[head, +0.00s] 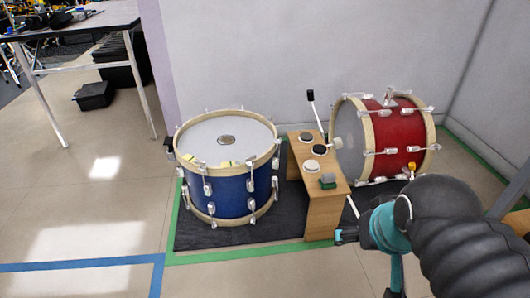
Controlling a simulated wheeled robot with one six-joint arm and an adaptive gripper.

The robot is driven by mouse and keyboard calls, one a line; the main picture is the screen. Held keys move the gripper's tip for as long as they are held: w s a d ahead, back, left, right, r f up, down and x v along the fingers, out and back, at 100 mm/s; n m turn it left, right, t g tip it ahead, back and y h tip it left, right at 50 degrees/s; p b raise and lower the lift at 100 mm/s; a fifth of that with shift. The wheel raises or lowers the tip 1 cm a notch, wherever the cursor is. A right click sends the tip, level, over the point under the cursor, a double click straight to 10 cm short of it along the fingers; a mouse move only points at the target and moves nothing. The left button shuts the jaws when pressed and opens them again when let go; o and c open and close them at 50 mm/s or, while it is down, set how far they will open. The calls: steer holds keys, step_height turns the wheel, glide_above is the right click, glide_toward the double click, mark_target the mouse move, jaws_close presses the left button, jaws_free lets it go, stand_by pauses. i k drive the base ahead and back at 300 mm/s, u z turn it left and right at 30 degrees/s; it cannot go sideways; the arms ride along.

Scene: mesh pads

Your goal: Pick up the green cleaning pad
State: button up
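A small green and grey pad (328,181) lies on the near end of the narrow wooden bench (323,212) between two drums. It is small in the picture, so its exact shape is hard to tell. My arm comes in from the lower right, black and ribbed with teal parts. Its far end, where my gripper (345,236) seems to be, is in front of the bench, below and slightly right of the pad in the picture and apart from it. I cannot make out the fingers or anything held in them.
A blue drum (232,196) stands left of the bench, and a red drum (400,140) lies on its side to the right. Round pads (313,166) and an upright stick (315,112) are at the bench. A table (80,38) stands upper left; open floor (90,215) lies left.

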mark_target(327, 181)
steer(key=z, duration=0.5)
steer(key=k, duration=0.6)
steer(key=z, duration=1.05)
steer(key=i, duration=1.25)
steer(key=u, duration=0.9)
steer(key=i, duration=0.55)
steer(key=u, duration=0.55)
